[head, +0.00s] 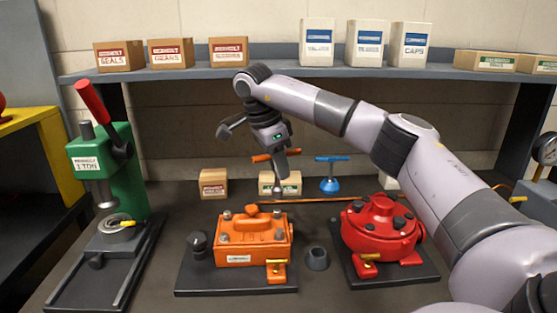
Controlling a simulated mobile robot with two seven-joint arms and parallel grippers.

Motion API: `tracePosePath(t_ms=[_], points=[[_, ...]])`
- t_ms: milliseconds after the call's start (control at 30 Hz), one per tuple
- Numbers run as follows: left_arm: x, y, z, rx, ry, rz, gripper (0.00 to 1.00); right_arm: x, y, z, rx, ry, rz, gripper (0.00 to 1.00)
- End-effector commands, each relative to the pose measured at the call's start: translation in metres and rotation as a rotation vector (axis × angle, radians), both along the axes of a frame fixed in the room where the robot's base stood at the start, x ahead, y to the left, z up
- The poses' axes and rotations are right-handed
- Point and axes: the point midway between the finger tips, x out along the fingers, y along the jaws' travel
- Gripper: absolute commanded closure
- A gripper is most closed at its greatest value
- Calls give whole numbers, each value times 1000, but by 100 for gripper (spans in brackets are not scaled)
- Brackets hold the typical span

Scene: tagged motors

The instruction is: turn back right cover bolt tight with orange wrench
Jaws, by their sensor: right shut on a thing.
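The orange wrench (262,158) has a T-shaped handle and stands upright. My right gripper (281,163) is shut on its handle, and the fingers hide part of it. Its grey lower end (287,189) is above the back right corner of the orange motor (246,251); I cannot tell whether it touches a bolt. The orange motor has a ribbed cover (252,229) with grey bolts near its corners. A bolt (280,218) shows at the right of the cover. My left gripper is not in view.
A blue T-handled wrench (330,185) stands behind. A red motor (380,232) is to the right under my right arm. A dark grey cup (317,259) sits between the motors. A green press (120,175) stands left. A shelf (290,68) with boxes runs across the back.

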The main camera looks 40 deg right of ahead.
Motion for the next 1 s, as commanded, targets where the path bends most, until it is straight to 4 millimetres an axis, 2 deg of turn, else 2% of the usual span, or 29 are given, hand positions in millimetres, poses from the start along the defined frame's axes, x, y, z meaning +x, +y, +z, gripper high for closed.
tracePosePath(t_ms=[500,1000], points=[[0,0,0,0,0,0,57,2,0,-10,1,-2,699,100],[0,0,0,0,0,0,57,4,1,-17,1,-2,1290,100]])
